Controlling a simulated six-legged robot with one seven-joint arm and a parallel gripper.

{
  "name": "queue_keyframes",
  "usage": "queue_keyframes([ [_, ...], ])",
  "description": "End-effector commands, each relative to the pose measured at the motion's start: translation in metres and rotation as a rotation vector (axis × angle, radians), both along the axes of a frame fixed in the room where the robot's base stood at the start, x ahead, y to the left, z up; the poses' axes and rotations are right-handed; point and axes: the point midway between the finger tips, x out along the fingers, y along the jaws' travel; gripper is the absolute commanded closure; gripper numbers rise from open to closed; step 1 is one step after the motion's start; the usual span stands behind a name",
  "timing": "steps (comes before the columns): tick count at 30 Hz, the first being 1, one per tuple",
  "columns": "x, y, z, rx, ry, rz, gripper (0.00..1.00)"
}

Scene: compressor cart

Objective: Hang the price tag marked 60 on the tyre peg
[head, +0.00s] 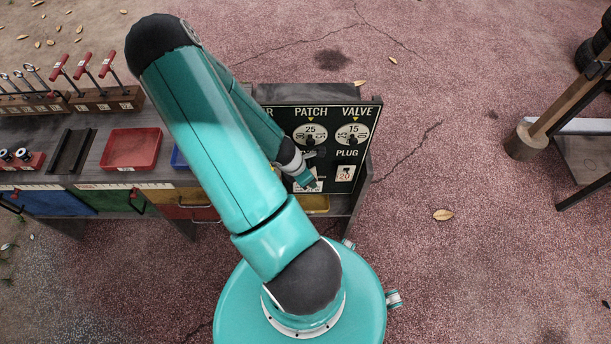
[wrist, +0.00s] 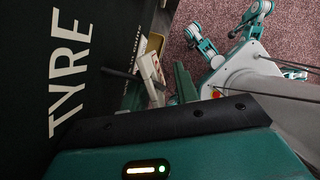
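The dark price board (head: 330,112) stands beside the cart, with PATCH, VALVE and PLUG readable in the head view. The word TYRE shows large on the board (wrist: 68,72) in the wrist view. A thin dark peg (wrist: 121,74) sticks out from it. A pale tag (wrist: 149,88) is seen almost edge-on at the peg's end; its number cannot be read. My gripper (wrist: 158,88) has its green fingers apart, one on each side of the tag, with a gap at the right finger. In the head view my gripper (head: 311,182) is close against the board, below the TYRE place.
A tag marked 20 (head: 344,174) hangs under PLUG. A yellow tray (head: 315,204) lies under the board. The cart holds a red tray (head: 131,149) and red-handled tools (head: 84,73) at left. A wooden stand (head: 555,115) is at far right.

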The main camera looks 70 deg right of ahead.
Motion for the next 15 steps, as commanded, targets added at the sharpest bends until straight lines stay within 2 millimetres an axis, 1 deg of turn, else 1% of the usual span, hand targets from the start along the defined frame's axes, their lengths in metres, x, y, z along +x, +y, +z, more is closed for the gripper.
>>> queue_keyframes([
  [1, 0.02, -0.007, 0.015, -0.025, -0.048, 0.018, 0.7],
  [2, 0.023, -0.001, 0.017, -0.023, -0.05, 0.026, 0.7],
  [6, 0.049, 0.029, 0.013, -0.019, -0.043, 0.038, 0.7],
  [9, 0.068, 0.046, 0.008, -0.009, -0.033, 0.039, 0.7],
  [12, 0.079, 0.063, 0.008, -0.007, -0.033, 0.04, 0.7],
  [15, 0.085, 0.078, 0.009, -0.006, -0.034, 0.04, 0.7],
])
